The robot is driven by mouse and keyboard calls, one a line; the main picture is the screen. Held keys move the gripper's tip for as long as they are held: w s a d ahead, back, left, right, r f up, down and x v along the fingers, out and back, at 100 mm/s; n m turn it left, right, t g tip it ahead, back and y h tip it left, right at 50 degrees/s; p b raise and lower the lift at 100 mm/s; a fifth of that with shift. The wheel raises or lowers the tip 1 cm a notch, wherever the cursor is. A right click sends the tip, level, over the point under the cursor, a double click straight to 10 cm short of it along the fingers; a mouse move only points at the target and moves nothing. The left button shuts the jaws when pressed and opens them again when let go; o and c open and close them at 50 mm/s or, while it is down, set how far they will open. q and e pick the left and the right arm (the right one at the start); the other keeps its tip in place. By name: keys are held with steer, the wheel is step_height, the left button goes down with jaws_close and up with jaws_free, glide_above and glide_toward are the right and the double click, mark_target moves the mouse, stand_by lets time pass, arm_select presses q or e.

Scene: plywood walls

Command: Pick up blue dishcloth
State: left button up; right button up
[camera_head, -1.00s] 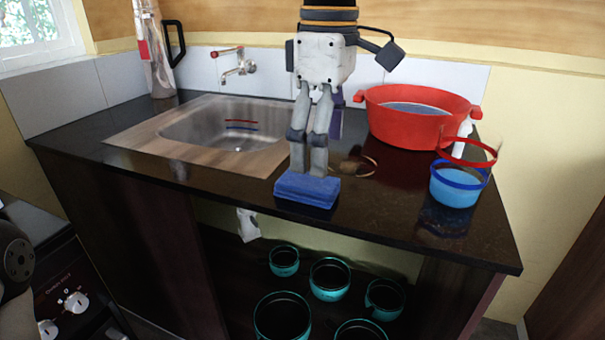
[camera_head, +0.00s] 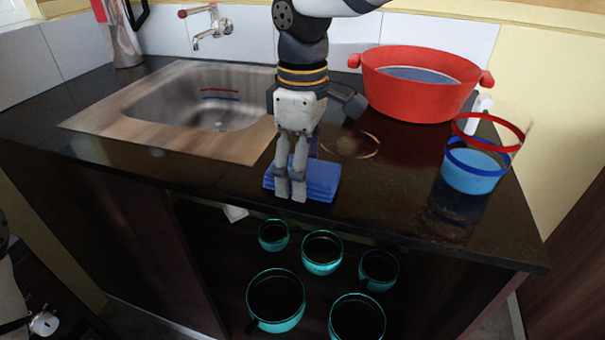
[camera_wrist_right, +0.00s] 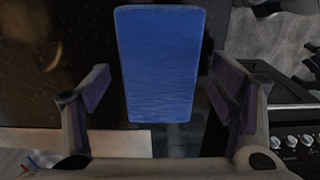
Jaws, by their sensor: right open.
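The blue dishcloth (camera_head: 322,182) is a flat folded block on the dark countertop near its front edge. In the wrist view the dishcloth (camera_wrist_right: 158,65) lies lengthwise between and beyond the two open fingers, with a gap on each side. My right gripper (camera_head: 290,195) points down at the dishcloth and hides its left middle part in the head view. In the wrist view my right gripper (camera_wrist_right: 160,95) is open and empty. Whether the fingertips touch the cloth cannot be told. My left gripper does not show.
A steel sink (camera_head: 205,100) lies to the left. A large red pot (camera_head: 420,85) stands behind right. A clear cup with blue contents (camera_head: 473,170) stands right, near the counter edge (camera_head: 440,245). Several teal pots (camera_head: 275,300) stand below the counter. The countertop between dishcloth and cup is clear.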

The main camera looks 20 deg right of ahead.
steer(key=shift+f, duration=0.1)
steer(key=c, duration=1.2)
steer(key=shift+c, duration=0.2)
